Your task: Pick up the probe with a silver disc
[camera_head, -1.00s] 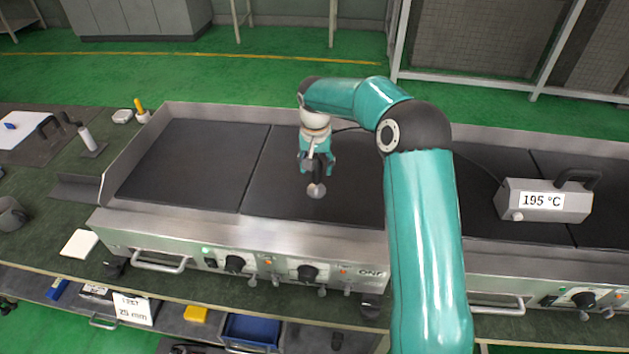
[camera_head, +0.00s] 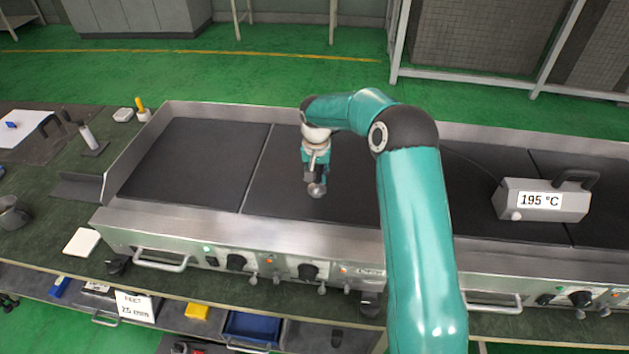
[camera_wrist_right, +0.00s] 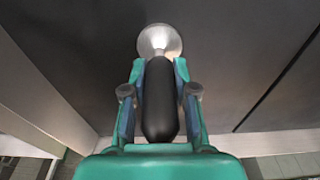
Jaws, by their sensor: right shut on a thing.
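The probe has a black rounded handle (camera_wrist_right: 160,105) and a silver disc (camera_wrist_right: 160,40) at its far end in the right wrist view. The silver disc (camera_head: 317,189) also shows in the head view, low over or on the dark middle plate of the griddle; I cannot tell whether it touches. My right gripper (camera_head: 316,173) points down above the disc, with its fingers on both sides of the handle. In the right wrist view my right gripper (camera_wrist_right: 160,78) is shut on the handle. My left gripper is not in view.
The griddle (camera_head: 190,213) has raised metal walls and front knobs. A grey display box (camera_head: 540,214) reading 195 °C stands at right, with a cable running from it behind my arm. A white square pad (camera_head: 81,242) lies at front left. The left plate (camera_head: 190,160) is clear.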

